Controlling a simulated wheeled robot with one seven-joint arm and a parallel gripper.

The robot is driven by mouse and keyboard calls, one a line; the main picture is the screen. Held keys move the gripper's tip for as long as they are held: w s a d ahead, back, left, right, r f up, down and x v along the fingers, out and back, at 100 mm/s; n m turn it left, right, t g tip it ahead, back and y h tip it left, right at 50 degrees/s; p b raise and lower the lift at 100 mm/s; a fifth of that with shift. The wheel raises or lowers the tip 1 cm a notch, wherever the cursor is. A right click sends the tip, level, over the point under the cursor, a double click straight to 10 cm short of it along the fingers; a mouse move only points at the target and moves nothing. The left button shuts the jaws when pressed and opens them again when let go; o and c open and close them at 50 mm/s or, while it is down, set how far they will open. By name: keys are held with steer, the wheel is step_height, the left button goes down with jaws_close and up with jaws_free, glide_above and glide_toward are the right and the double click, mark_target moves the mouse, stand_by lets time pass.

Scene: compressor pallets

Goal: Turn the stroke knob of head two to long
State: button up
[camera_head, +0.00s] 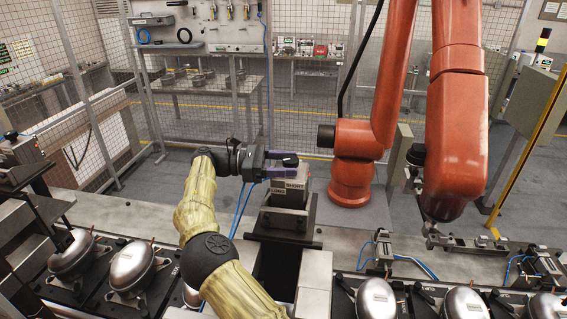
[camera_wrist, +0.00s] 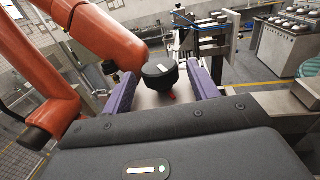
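A grey block with SHORT and LONG labels (camera_head: 290,190) stands on a dark post in the middle of the head view. My gripper (camera_head: 282,165) reaches in from the left at the block's top. In the wrist view a round black knob (camera_wrist: 159,77) with a white mark sits between the purple fingers of my gripper (camera_wrist: 162,88). The fingers are open, with a gap on each side of the knob. A small red piece (camera_wrist: 172,97) shows beside the knob's lower edge. In the head view the knob is hidden by the fingers, and I cannot tell its setting.
A large orange robot arm (camera_head: 457,110) stands close on the right, with its base (camera_head: 351,185) behind the block. Silver compressors (camera_head: 132,267) sit in rows on both sides in front. Blue hoses (camera_head: 240,207) run beside the post. A mesh fence (camera_head: 105,80) stands behind.

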mark_target(285, 158)
steer(key=shift+r, duration=0.15)
step_height(285, 158, up, 9)
steer(key=shift+a+r+b, duration=0.1)
steer(key=shift+b, duration=0.75)
steer(key=shift+s+r, duration=0.1)
steer(key=shift+r, duration=0.25)
